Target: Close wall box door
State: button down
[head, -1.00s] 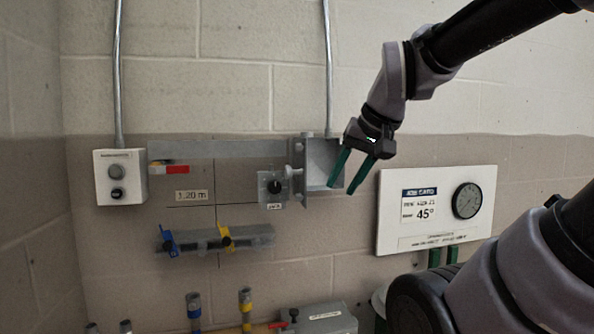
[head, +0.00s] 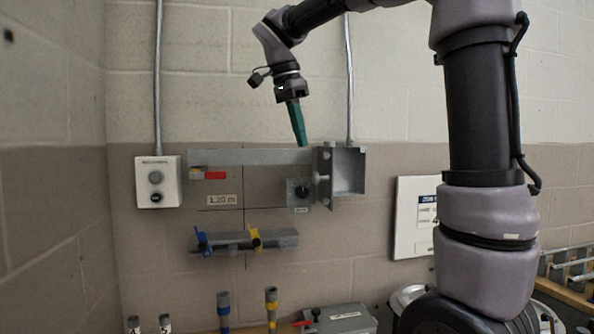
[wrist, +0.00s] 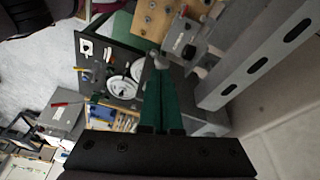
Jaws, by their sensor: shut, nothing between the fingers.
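The grey wall box (head: 349,172) is on the wall in the head view, with its front open and its inside visible. Its door (head: 322,178) stands swung out at the box's left side, seen nearly edge-on, with a pale round knob on it. My gripper (head: 302,143) points down, its green fingers together and empty. In the head view its tips appear just above and left of the door; I cannot tell the exact gap in depth. The fingers also show in the wrist view (wrist: 160,105), with a rounded grey knob-like part just beyond the tips.
A grey rail (head: 250,157) runs left of the box, with a small rotary switch box (head: 299,193) below it. A lower rail (head: 245,241) carries blue and yellow clamps. A white sign panel (head: 414,217) is to the right, partly behind my arm. A conduit (head: 350,80) rises above the box.

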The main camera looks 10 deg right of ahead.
aim_at(316, 173)
jog(key=w+a+r+m+h, duration=0.1)
jog(key=w+a+m, duration=0.25)
jog(key=a, duration=0.35)
jog(key=s+d+f, duration=0.1)
jog(key=d+f, duration=0.7)
jog(key=f, duration=0.1)
jog(key=shift+s+m+g, duration=0.25)
jog(key=shift+m+g, duration=0.15)
jog(key=shift+m, duration=0.05)
jog(key=shift+d, duration=0.1)
jog(key=shift+s+d+n+t, duration=0.25)
jog(key=shift+s+d+n, duration=0.1)
jog(key=shift+d+n, duration=0.25)
jog(key=shift+s+d+n+t, duration=0.3)
jog(key=shift+d+n, duration=0.2)
jog(key=shift+d, duration=0.1)
jog(key=w+d+n+t+y, duration=0.1)
jog(key=w+d+n, duration=0.2)
jog(key=d+n, duration=0.4)
jog(key=w+d+n+t+y, duration=0.2)
jog(key=w+d+n, duration=0.2)
jog(key=d, duration=0.6)
jog(key=shift+d+n, duration=0.35)
jog(key=shift+n, duration=1.05)
